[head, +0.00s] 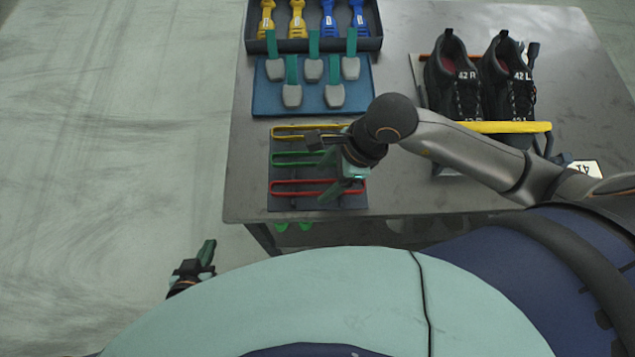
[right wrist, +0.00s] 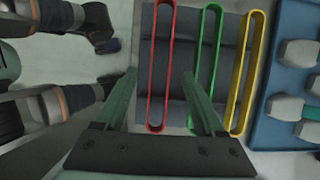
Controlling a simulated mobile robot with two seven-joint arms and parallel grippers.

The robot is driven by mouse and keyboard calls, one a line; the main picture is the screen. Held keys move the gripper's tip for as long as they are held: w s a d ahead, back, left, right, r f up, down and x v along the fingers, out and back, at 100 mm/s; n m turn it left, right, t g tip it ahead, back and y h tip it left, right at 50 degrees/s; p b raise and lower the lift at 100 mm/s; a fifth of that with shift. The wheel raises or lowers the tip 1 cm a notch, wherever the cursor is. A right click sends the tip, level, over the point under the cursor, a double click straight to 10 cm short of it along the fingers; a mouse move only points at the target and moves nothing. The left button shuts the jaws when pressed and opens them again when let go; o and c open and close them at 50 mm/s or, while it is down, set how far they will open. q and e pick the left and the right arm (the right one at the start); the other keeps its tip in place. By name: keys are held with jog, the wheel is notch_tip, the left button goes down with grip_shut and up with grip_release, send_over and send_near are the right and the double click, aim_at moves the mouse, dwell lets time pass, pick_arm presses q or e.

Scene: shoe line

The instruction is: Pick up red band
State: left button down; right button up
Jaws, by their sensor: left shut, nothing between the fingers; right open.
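The red band (head: 290,187) is a long narrow loop on the dark band holder (head: 290,205), nearest the table's front edge. The green band (head: 292,160) and the yellow band (head: 288,133) lie behind it in parallel. My right gripper (head: 325,175) is open and empty above the holder's right part, hiding parts of the green and red bands. In the right wrist view, the red band (right wrist: 162,65) runs between the two spread fingers (right wrist: 160,85), and the green band (right wrist: 206,70) is by the right finger. My left gripper (head: 208,253) is shut and empty, off the table at lower left.
A blue mat (head: 265,100) with several grey-and-green tools lies behind the holder. A dark tray (head: 268,45) holds yellow and blue tools. Black shoes (head: 460,85) stand at the right on a rack with a yellow bar (head: 500,127). The table surface (head: 400,35) between them is clear.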

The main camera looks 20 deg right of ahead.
jog(key=shift+x, duration=1)
grip_shut()
